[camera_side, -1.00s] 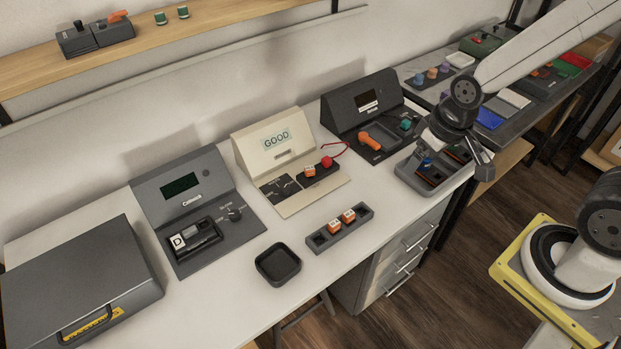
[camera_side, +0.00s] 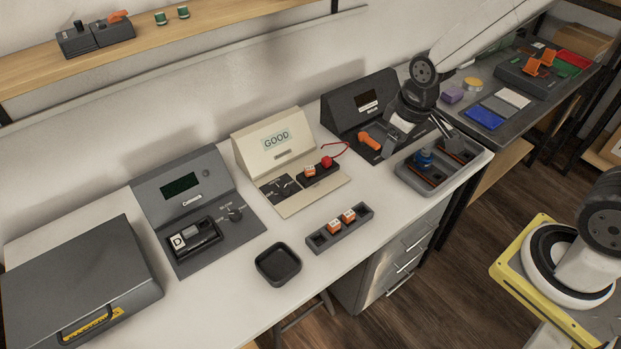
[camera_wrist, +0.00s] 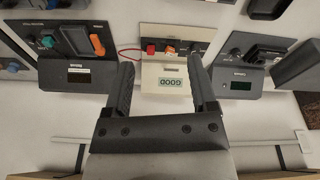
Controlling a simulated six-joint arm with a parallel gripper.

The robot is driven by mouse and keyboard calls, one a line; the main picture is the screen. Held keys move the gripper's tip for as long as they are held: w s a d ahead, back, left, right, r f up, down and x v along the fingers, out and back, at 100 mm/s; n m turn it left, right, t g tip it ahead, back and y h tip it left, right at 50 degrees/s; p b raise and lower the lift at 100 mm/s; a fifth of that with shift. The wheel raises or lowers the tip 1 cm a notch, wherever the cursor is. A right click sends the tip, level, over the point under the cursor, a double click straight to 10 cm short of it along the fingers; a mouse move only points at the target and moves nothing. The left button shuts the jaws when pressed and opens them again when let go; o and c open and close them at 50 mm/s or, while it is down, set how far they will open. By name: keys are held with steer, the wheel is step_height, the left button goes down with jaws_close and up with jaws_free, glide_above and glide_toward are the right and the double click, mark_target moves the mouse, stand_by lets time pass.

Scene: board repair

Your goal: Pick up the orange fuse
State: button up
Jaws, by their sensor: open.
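An orange fuse with a white label (camera_side: 309,170) sits in the dark holder on the cream tester (camera_side: 287,203), whose screen reads GOOD. It also shows in the wrist view (camera_wrist: 169,49), beside a red knob. Two similar orange fuses (camera_side: 333,226) (camera_side: 348,215) stand in a grey rack (camera_side: 320,244) in front. My gripper (camera_side: 420,140) is open and empty, above the area of the dark tester and the grey tray in the side view. In the wrist view my gripper (camera_wrist: 160,68) has its fingers apart, with the cream tester between and beyond them.
The dark tester (camera_side: 362,100) with an orange handle stands right of the cream one; the Continuity tester (camera_side: 175,186) stands left. A red wire arches beside the red knob. A grey tray (camera_side: 477,165) lies right; an empty black dish (camera_side: 278,264) lies in front.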

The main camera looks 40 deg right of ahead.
steer(key=w+a+f+n+g, duration=0.1)
steer(key=w+f+n, duration=0.2)
steer(key=w, duration=0.4)
steer(key=w+a+f+n, duration=0.1)
steer(key=w+f+n, duration=0.1)
steer(key=w, duration=0.5)
steer(key=n+g, duration=0.1)
steer(key=n, duration=0.5)
glide_above(310, 168)
step_height(310, 168, down, 10)
steer(key=shift+d+r, duration=0.1)
steer(key=shift+r, duration=0.15)
steer(key=shift+w+f, duration=0.2)
steer(key=shift+f, duration=0.1)
steer(key=shift+f, duration=1.3)
steer(key=shift+s+f, duration=0.15)
steer(key=shift+f, duration=2.4)
steer(key=shift+c, duration=0.2)
jaws_close()
